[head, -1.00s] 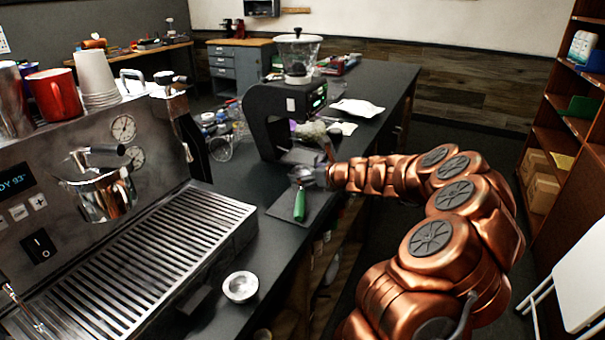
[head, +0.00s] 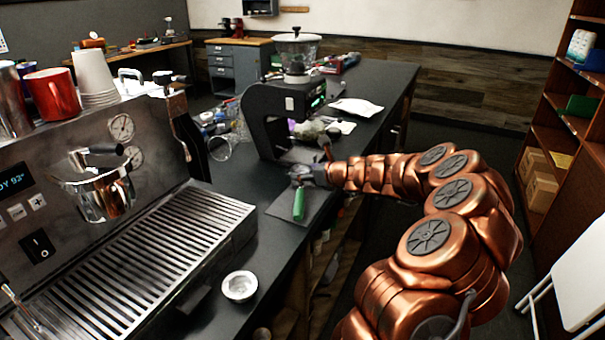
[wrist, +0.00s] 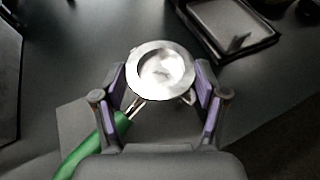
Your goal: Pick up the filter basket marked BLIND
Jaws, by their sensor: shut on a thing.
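A round, shiny metal cup with a broad rim (wrist: 162,68) sits between my fingers in the wrist view. It looks like a filter basket, but no BLIND marking is readable. My gripper (wrist: 160,84) is shut on it, with purple pads at both sides. A portafilter with a green handle (wrist: 92,146) extends below left from under the cup; whether the cup is seated in it or just above it cannot be told. In the head view, my gripper (head: 312,174) is at the cup and green handle (head: 299,205). Another small metal cup (head: 239,286) stands on the counter nearer the front.
The espresso machine (head: 120,285) stands at left, with a red mug (head: 54,95) on top. The black grinder (head: 268,108) is just behind my gripper. A dark square tray (wrist: 270,45) lies at upper right in the wrist view. Open floor lies right of the counter.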

